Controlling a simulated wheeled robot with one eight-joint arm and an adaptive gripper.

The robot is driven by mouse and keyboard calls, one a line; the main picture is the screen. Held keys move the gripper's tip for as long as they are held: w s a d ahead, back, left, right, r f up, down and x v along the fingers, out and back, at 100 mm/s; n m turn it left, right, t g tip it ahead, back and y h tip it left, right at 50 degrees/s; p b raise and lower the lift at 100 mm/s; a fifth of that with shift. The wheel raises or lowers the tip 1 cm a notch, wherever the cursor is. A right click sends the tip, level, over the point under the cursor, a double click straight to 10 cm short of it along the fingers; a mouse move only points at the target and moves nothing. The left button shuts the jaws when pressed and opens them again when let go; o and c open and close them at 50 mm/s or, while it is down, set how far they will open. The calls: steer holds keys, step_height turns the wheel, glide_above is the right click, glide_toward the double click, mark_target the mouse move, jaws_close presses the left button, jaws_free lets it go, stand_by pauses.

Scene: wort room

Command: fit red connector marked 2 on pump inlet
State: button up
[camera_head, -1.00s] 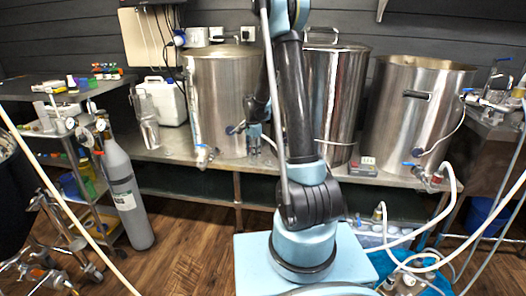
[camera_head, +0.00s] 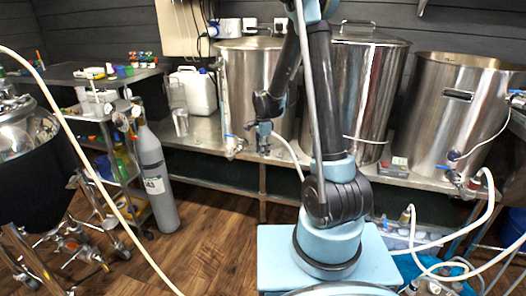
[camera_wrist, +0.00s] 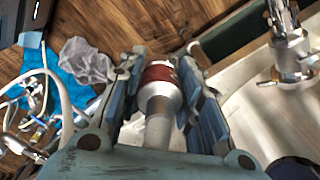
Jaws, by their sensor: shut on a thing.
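My gripper (camera_wrist: 160,72) is shut on a red-banded connector (camera_wrist: 158,74) in the wrist view. The connector has a pale metallic body and a pale hose-like part running back toward the palm. No number can be read on it. In the head view my gripper (camera_head: 264,138) is small, pointing down in front of the left steel kettle (camera_head: 240,85), with a white hose (camera_head: 290,152) trailing from it to the right. I cannot pick out the pump inlet in either view. A steel fitting (camera_wrist: 293,52) shows at the upper right of the wrist view, apart from the connector.
Steel kettles with taps stand along the steel bench. A grey gas cylinder (camera_head: 157,180) and a cart (camera_head: 95,115) stand at left. A metal-fitted frame (camera_head: 85,240) is on the floor at lower left. White hoses cross the lower right. Wooden floor is clear at centre left.

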steer(key=shift+r, duration=2.25)
steer(key=shift+d+f, duration=0.1)
